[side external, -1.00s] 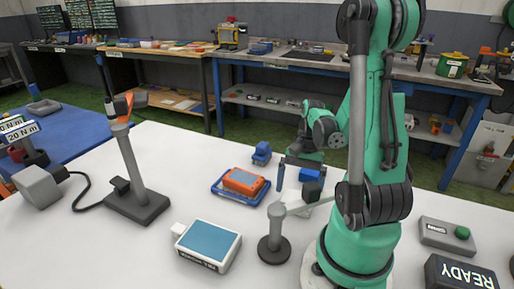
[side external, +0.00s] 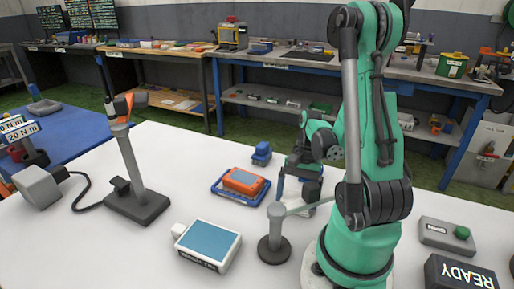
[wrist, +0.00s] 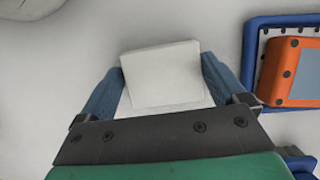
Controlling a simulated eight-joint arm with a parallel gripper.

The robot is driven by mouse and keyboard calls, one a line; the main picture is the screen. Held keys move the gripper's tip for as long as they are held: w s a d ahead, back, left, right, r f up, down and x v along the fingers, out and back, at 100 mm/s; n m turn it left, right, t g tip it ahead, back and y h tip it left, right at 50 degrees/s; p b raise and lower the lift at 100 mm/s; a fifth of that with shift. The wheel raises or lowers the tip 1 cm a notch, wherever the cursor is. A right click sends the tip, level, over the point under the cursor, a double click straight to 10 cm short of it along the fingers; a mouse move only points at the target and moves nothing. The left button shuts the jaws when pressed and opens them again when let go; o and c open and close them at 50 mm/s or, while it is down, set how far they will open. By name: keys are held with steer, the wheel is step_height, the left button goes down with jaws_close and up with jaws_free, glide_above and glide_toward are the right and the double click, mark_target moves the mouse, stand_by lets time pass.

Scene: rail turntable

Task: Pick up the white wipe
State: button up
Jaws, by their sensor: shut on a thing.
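The white wipe (wrist: 160,75) shows in the wrist view as a pale folded pad, with another white layer below its near edge. My gripper (wrist: 162,72) has a blue finger on each side of it and is shut on it. In the side external view my gripper (side external: 297,196) is low over the white table, to the right of the orange device. A bit of white (side external: 311,210) shows beneath it, partly hidden by the gripper and a thin bar. I cannot tell whether the wipe touches the table.
An orange device (side external: 243,180) sits in a blue tray (side external: 219,190); the tray's edge (wrist: 251,58) is close to my right finger in the wrist view. A small blue item (side external: 261,153) stands behind. A grey post (side external: 275,235) and a blue-topped box (side external: 208,243) stand in front.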

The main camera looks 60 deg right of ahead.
mark_target(297, 197)
steer(key=shift+r, duration=0.1)
step_height(297, 197, up, 20)
stand_by(0.7)
